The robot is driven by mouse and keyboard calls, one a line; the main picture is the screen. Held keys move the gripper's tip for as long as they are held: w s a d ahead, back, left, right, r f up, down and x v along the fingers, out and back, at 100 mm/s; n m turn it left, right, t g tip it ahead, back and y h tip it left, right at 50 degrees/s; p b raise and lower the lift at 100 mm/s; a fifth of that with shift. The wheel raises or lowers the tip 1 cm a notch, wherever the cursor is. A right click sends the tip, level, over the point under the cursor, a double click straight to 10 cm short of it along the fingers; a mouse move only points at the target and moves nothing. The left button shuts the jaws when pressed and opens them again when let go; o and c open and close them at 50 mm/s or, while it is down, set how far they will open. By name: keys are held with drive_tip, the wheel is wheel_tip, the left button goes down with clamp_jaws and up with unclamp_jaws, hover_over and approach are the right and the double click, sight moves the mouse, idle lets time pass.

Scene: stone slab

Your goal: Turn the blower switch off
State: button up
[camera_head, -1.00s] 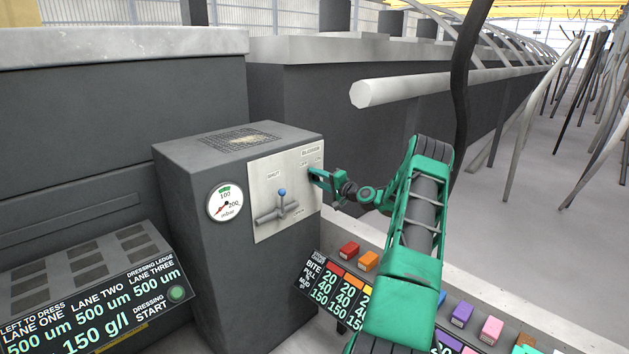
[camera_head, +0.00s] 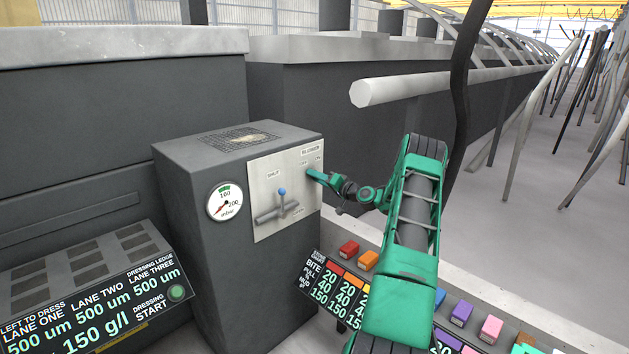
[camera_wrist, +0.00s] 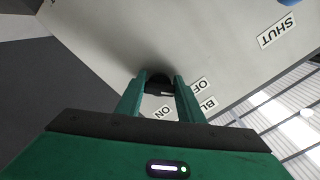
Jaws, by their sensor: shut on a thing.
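The blower switch (camera_wrist: 158,84) is a small dark piece between my gripper's two fingertips in the wrist view. My gripper (camera_wrist: 159,80) is shut on it, close against the pale panel (camera_head: 262,205). In the wrist view the ON label (camera_wrist: 163,112) and the OFF label (camera_wrist: 198,87) lie beside the right finger. In the head view my gripper (camera_head: 311,173) meets the panel's upper right, just under the blower label (camera_head: 311,151), and hides the switch. I cannot tell which label the switch points to.
A blue-knobbed lever (camera_head: 282,192) with a SHUT label stands on the same panel, left of my gripper. Button panels (camera_head: 95,300) lie below. A thick pale pipe (camera_head: 400,90) runs above the arm.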

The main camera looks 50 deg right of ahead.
drive_tip(key=shift+f, duration=0.35)
drive_tip(key=o, duration=0.9)
drive_tip(key=shift+o, duration=0.8)
drive_tip(key=shift+r, duration=0.2)
drive_tip(key=s, duration=1)
drive_tip(key=shift+s, duration=0.35)
